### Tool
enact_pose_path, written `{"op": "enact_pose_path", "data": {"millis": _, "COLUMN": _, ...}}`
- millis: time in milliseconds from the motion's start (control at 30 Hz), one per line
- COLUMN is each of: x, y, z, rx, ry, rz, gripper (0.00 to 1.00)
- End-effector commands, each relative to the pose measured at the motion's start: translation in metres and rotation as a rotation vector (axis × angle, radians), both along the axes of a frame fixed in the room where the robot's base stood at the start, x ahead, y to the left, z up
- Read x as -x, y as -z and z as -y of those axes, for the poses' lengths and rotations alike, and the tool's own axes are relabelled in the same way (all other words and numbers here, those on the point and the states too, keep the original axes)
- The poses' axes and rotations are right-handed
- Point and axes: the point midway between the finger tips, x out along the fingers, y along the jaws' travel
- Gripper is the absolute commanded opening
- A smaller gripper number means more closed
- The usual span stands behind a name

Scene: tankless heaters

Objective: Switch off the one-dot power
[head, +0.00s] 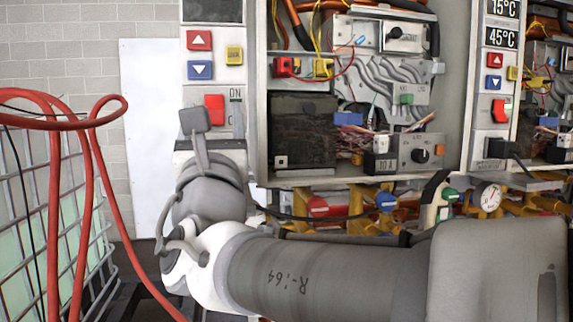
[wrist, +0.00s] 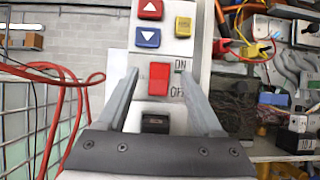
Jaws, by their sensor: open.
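A red rocker switch (head: 214,108) sits on the left heater's grey control strip, with ON and OFF labels at its right. It also shows in the wrist view (wrist: 159,79), upper middle. My gripper (wrist: 158,68) is open and empty, its fingers on either side of the red switch in that view. In the head view my gripper (head: 215,119) is in front of the strip's lower part. I cannot tell whether the fingers touch the panel. A second red switch (head: 499,110) is on the right heater's strip. I can make out no dot marks by either switch.
Red up (head: 199,40), blue down (head: 200,70) and yellow (head: 234,55) buttons are above the left switch. A black socket (wrist: 155,123) is below it. The open heater (head: 303,130) with wires and valves is to the right. Red hoses (head: 103,175) and a wire cage (head: 50,220) are left.

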Motion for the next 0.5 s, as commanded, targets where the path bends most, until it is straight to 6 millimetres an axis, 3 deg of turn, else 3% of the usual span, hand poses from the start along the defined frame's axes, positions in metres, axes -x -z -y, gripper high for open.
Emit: {"op": "enact_pose_path", "data": {"millis": 500, "x": 0.101, "y": 0.062, "z": 0.024, "rx": 0.002, "ry": -0.001, "rz": 0.001, "gripper": 0.68}}
